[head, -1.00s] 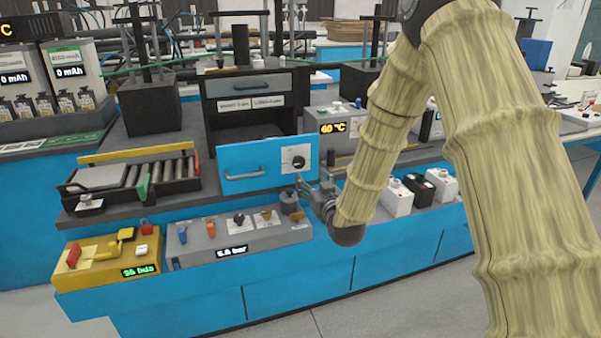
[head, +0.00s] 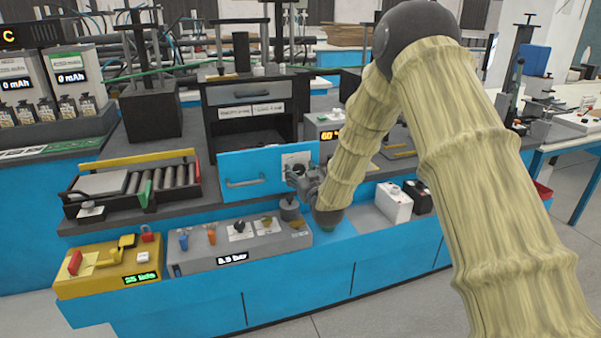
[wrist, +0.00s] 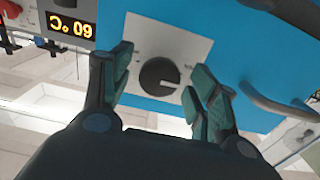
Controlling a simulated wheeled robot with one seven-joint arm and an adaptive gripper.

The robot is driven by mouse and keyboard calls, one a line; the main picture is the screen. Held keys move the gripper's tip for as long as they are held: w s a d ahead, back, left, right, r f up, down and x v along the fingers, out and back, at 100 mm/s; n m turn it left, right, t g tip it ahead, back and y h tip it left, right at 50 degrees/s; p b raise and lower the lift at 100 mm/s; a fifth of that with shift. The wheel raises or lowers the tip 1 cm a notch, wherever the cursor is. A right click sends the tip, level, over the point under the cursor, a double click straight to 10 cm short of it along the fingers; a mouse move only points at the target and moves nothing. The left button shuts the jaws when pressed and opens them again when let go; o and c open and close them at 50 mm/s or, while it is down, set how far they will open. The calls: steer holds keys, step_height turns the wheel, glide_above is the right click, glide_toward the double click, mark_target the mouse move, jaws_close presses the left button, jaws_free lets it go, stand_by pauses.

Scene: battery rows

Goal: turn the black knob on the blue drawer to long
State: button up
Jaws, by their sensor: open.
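The blue drawer (head: 240,181) is the front of the dark cabinet, with a grey bar handle at its left in the head view. Its black knob (wrist: 160,77) sits on a white label plate (wrist: 180,45) and shows whole in the wrist view, with a pale pointer mark on it. The plate's lettering is too small to read. My gripper (wrist: 158,85) is open, with one finger on each side of the knob and a gap to it on both sides. In the head view my gripper (head: 297,176) is in front of the plate and partly hides the knob.
The drawer's bar handle (wrist: 275,103) is close to the right finger in the wrist view. Below the drawer are a grey control panel (head: 240,245) and a yellow box (head: 108,268). A display box (head: 329,125) stands to the drawer's right.

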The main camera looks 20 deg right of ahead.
steer(key=c, duration=1)
steer(key=shift+c, duration=0.2)
steer(key=shift+m, duration=0.3)
steer(key=m+b, duration=0.2)
steer(key=m, duration=0.3)
steer(key=shift+b, duration=0.35)
steer(key=m+b, duration=0.2)
steer(key=m, duration=0.2)
steer(key=shift+f, duration=0.1)
steer(key=shift+m+b, duration=0.5)
steer(key=shift+m, duration=0.6)
